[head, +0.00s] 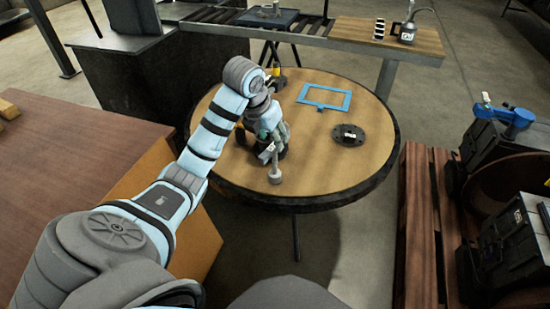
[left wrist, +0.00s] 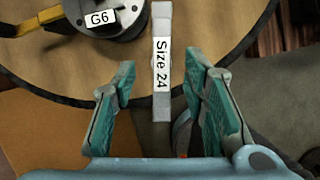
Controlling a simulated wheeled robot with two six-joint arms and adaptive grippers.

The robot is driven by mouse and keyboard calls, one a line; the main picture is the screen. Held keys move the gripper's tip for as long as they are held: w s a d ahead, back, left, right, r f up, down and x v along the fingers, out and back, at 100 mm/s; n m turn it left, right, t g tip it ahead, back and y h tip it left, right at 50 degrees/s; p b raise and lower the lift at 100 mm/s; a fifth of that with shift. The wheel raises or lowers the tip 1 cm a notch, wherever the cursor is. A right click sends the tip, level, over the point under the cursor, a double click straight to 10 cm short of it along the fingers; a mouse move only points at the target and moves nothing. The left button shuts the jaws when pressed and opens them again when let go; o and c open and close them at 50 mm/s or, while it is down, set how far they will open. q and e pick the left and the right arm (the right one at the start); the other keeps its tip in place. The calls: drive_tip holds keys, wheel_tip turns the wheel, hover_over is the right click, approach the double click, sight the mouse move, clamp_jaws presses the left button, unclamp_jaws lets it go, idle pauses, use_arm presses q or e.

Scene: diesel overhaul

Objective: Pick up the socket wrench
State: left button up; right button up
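The socket wrench (left wrist: 162,95) shows in the left wrist view as a grey bar with a white "Size 24" label. It lies between the two green-padded fingers of my left gripper (left wrist: 162,80), with a gap on each side. In the head view, my left gripper (head: 268,140) is over the near left part of the round table. A grey piece with a round end (head: 274,176) shows below it and looks like part of the wrench; the rest is hidden. My left gripper is open. My right gripper is not in view.
The round wooden table (head: 318,170) holds a blue frame (head: 325,108), a dark disc (head: 348,134) and a dark round part labelled G6 (left wrist: 100,20) close to the wrench. A brown table (head: 70,175) stands left; slatted wood with machine parts (head: 425,230) stands right.

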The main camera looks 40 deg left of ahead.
use_arm(q)
hover_over(275, 163)
drive_tip(key=f, duration=0.4)
drive_tip(key=shift+w+a+f+b, duration=0.15)
drive_tip(key=shift+w+a+b, duration=0.15)
drive_tip(key=shift+b, duration=0.1)
clamp_jaws()
